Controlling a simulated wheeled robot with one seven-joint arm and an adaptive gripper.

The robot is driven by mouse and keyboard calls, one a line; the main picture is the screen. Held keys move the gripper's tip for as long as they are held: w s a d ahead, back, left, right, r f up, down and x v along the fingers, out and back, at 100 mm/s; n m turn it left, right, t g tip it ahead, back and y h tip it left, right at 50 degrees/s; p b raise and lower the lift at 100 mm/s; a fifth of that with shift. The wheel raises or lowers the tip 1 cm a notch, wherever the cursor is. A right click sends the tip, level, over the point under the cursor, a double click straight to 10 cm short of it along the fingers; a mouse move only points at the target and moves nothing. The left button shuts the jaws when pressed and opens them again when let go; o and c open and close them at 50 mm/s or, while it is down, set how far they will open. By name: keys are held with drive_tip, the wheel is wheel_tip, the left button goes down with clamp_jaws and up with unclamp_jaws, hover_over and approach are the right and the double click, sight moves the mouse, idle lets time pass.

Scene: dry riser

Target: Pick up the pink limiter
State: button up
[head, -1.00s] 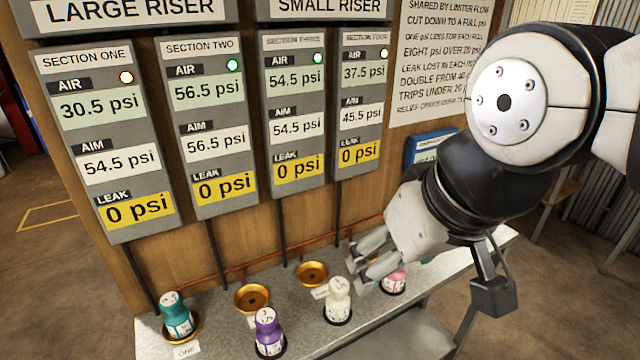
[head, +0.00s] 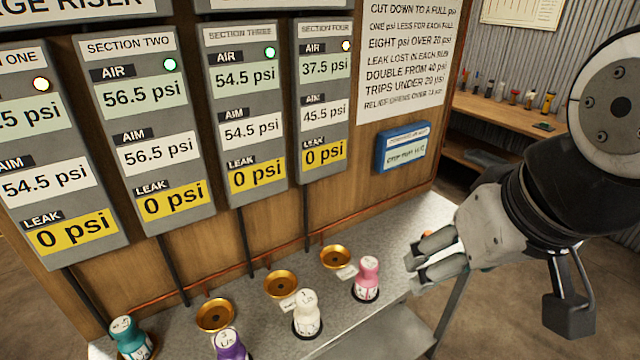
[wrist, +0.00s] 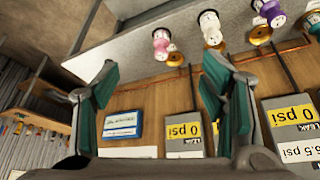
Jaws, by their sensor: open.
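The pink limiter (head: 367,279) stands upright on a dark round base on the grey bench, right of the white limiter. It also shows in the wrist view (wrist: 161,42), upside down, above and between the fingers. My gripper (head: 418,270) is open and empty, to the right of the pink limiter and apart from it. In the wrist view my gripper (wrist: 160,85) has its two green-padded fingers wide apart with nothing between them.
A white limiter (head: 307,314), purple limiter (head: 230,345) and teal limiter (head: 131,339) stand along the bench (head: 400,229). Empty brass cups (head: 335,257) sit behind them near the copper pipe. A blue box (head: 402,147) hangs on the panel. A wooden shelf (head: 500,112) stands beyond.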

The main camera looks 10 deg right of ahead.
drive_tip(key=shift+o, duration=0.4)
drive_tip(key=m+g+p, duration=0.1)
drive_tip(key=m+g, duration=0.4)
drive_tip(key=m, duration=1.3)
hover_over(367, 281)
drive_tip(key=w, duration=0.1)
drive_tip(key=f, duration=1.9)
drive_tip(key=shift+d, duration=0.4)
drive_tip(key=shift+w+f, duration=0.15)
drive_tip(key=shift+f, duration=0.6)
wheel_tip(367, 281, down, 8)
drive_tip(key=shift+r+p, duration=0.2)
drive_tip(key=shift+p, duration=0.2)
drive_tip(key=shift+w+f+p, duration=0.1)
drive_tip(key=shift+f+p, duration=0.4)
drive_tip(key=shift+f, duration=2.3)
